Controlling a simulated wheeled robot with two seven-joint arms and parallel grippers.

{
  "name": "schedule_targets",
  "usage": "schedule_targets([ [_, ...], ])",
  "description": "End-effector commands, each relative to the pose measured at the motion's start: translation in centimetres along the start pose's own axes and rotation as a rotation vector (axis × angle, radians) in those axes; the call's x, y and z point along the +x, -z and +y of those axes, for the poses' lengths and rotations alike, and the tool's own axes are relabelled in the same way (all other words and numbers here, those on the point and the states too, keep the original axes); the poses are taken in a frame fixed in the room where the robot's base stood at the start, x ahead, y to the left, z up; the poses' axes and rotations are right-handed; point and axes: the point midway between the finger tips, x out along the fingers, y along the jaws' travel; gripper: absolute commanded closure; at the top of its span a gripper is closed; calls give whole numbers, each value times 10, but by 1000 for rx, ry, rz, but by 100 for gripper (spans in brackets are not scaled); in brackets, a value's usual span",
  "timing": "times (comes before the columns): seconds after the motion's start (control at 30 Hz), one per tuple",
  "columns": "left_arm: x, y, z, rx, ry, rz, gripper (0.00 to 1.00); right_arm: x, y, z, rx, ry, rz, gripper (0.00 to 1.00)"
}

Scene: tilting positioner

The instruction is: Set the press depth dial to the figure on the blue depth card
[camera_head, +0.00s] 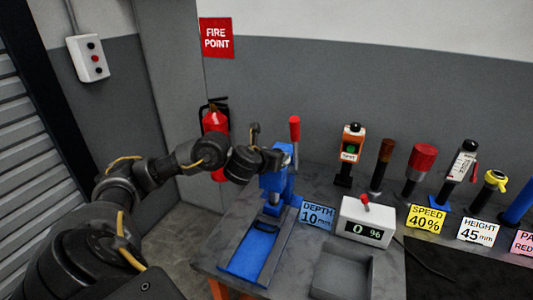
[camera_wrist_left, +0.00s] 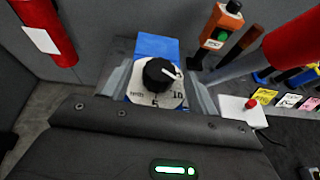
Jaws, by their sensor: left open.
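The blue depth card (camera_head: 317,214) reads "DEPTH 10 mm" and stands on the bench, right of the blue press (camera_head: 272,182). The depth dial shows in the left wrist view: a black knob (camera_wrist_left: 158,73) with a white pointer, on a pale round face marked 5 and 10. The pointer aims right and slightly up, above the 10 mark, not straight at it. My left gripper (camera_head: 272,160) is at the press head. In the left wrist view its open fingers (camera_wrist_left: 160,82) stand on either side of the dial, apart from the knob. My right gripper is not in view.
A red-knobbed press lever (camera_head: 294,130) rises beside my left gripper. A fire extinguisher (camera_head: 215,122) hangs behind on the left.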

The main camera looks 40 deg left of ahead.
Motion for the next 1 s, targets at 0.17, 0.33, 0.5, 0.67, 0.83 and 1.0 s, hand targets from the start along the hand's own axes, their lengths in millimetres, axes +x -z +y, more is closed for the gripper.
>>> schedule_targets([
  [0.17, -41, -7, 0, 6, 1, 2, 41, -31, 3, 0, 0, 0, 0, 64],
  [0.33, -67, -4, 0, 3, 1, 2, 41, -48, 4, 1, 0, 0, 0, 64],
  [0.5, -78, -2, 0, 2, 0, 2, 41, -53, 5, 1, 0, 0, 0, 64],
  [0.67, -79, 0, 0, 0, 0, 2, 41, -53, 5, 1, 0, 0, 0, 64],
  [0.83, -79, 0, 0, 0, 0, 1, 41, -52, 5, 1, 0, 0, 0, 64],
  [1.0, -79, 0, 0, 0, 0, 1, 41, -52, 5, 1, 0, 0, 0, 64],
])
